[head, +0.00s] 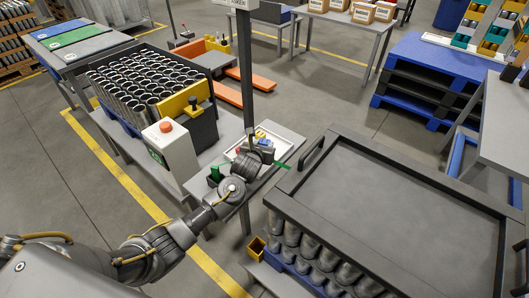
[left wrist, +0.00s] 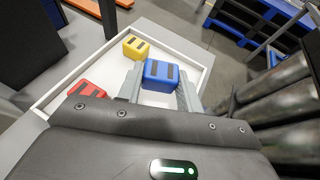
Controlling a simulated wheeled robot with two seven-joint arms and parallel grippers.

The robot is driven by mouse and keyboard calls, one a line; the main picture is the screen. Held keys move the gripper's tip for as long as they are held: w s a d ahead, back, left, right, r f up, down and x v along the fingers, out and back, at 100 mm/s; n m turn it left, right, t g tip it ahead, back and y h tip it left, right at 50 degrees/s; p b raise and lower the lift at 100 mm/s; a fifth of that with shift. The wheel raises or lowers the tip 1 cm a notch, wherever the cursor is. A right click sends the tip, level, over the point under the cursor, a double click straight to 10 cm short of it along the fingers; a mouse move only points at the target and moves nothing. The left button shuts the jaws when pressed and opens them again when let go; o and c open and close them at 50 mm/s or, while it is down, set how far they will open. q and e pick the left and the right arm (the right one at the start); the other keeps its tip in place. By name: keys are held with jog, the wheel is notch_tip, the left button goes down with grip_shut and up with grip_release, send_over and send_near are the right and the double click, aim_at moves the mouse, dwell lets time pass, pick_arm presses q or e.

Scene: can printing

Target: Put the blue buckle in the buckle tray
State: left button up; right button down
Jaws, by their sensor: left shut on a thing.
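The blue buckle (left wrist: 163,77) is between the fingers of my left gripper (left wrist: 160,88) in the left wrist view, and the gripper is shut on it. It appears over the white buckle tray (left wrist: 72,68); I cannot tell whether it touches the tray floor. A yellow buckle (left wrist: 136,48) and a red buckle (left wrist: 87,90) lie in the tray, apart from the blue one. In the head view my left gripper (head: 262,152) is at the tray (head: 230,154) and partly covers it. My right gripper is not in view.
A white box with a red button (head: 168,140) and a crate of cans (head: 146,82) stand left of the tray. A large dark-topped rack (head: 400,210) over several cans stands close on the right. A dark post (head: 246,75) rises behind the tray.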

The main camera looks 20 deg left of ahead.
pick_arm(q)
jog(key=f, duration=0.2)
jog(key=shift+w+d+f, duration=0.15)
jog(key=shift+w+f, duration=0.05)
jog(key=shift+f, duration=0.6)
